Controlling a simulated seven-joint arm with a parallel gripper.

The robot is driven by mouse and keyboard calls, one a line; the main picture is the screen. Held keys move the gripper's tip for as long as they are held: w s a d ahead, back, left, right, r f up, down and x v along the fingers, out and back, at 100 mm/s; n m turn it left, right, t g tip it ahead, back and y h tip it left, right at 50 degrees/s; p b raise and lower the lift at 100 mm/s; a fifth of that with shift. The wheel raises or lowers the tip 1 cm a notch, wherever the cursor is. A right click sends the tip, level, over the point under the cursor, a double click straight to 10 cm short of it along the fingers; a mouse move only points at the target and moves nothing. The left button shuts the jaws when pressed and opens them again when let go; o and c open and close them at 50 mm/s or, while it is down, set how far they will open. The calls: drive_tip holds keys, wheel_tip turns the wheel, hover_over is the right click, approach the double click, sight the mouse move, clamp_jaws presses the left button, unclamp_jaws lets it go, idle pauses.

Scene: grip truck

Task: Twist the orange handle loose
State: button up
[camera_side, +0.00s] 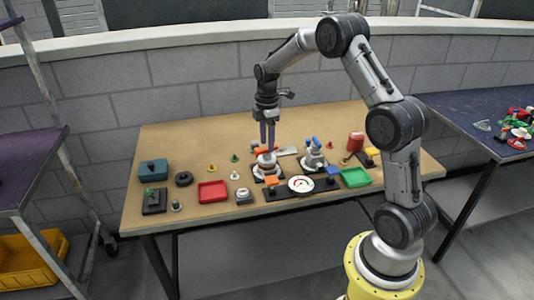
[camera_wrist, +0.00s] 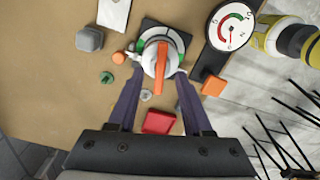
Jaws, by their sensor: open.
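In the side view the orange handle (camera_side: 264,151) is partly hidden by my fingers. My gripper (camera_wrist: 159,74) is open, with one purple finger on each side of the handle and clear gaps between. In the side view my gripper (camera_side: 267,143) points straight down over the valve; whether its fingers touch the valve cannot be told.
A second valve with blue parts (camera_side: 314,158) stands to the right. A dial gauge (camera_side: 301,184), red tray (camera_side: 212,191), green tray (camera_side: 355,177), red can (camera_side: 356,141) and teal box (camera_side: 152,169) are around. The wooden table (camera_side: 190,140) is bare at the back left.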

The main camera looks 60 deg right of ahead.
sight(260, 151)
drive_tip(key=shift+r, duration=2)
drive_tip(key=shift+a, duration=0.1)
drive_tip(key=a+r+n+t, duration=0.1)
drive_tip(key=a+r+t, duration=0.1)
drive_tip(key=a+r, duration=0.75)
drive_tip(key=s+a+r+t, duration=0.2)
drive_tip(key=s+a+r, duration=0.3)
drive_tip(key=s+r, duration=0.4)
drive_tip(key=s+a+m+t, duration=0.2)
drive_tip(key=s+a+m, duration=0.25)
drive_tip(key=s, duration=0.55)
drive_tip(key=s+a+f+m, duration=0.1)
drive_tip(key=s+f+m, duration=0.5)
drive_tip(key=s+m, duration=0.1)
drive_tip(key=shift+s+a+f+m, duration=0.2)
drive_tip(key=shift+a+f+m, duration=0.15)
drive_tip(key=shift+m, duration=0.3)
